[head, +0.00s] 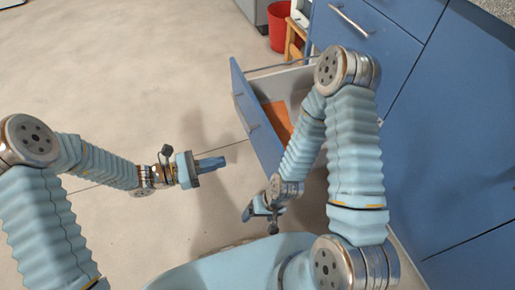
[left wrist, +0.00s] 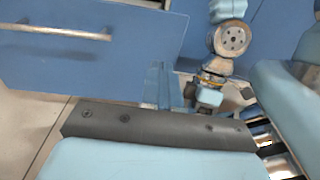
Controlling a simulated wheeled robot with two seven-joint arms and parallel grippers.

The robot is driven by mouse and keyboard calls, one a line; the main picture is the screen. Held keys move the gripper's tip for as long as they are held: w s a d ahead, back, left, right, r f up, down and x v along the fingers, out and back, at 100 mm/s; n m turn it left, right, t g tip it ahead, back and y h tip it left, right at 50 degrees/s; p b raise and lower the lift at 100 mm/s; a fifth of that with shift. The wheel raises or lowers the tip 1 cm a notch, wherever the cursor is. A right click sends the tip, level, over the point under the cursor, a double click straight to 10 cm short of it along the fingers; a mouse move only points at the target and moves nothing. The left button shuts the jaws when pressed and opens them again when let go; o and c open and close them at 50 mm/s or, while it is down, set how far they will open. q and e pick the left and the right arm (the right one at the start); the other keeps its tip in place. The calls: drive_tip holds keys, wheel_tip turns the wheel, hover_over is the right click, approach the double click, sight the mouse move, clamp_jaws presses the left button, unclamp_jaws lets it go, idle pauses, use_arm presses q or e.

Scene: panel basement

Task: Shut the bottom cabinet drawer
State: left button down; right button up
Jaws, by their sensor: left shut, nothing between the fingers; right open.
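The bottom cabinet drawer (head: 262,130) is pulled out from the blue cabinet (head: 378,42). Its blue front and bar handle also show in the left wrist view (left wrist: 130,62). An orange item (head: 279,119) lies inside the drawer. My left gripper (head: 218,162) is shut and empty, left of the drawer front and pointing toward it, with a gap of floor between them in the head view. My right gripper (head: 254,213) is open and empty, below the near end of the drawer front. My right arm hides part of the drawer's inside.
An upper drawer with a bar handle (head: 352,20) is shut above. A red bucket (head: 282,28) and a wooden stool (head: 295,42) stand behind the open drawer. The pale floor (head: 110,70) to the left is clear.

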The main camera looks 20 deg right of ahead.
sight(270, 139)
use_arm(q)
drive_tip(key=shift+n+t+h, duration=0.3)
drive_tip(key=d, duration=0.4)
drive_tip(key=w+d, duration=0.1)
drive_tip(key=d, duration=0.4)
drive_tip(key=w+d+r+b, duration=0.1)
drive_tip(key=d, duration=0.4)
use_arm(e)
drive_tip(key=shift+w+f, duration=0.1)
drive_tip(key=shift+f, duration=0.5)
use_arm(q)
drive_tip(key=shift+d, duration=0.1)
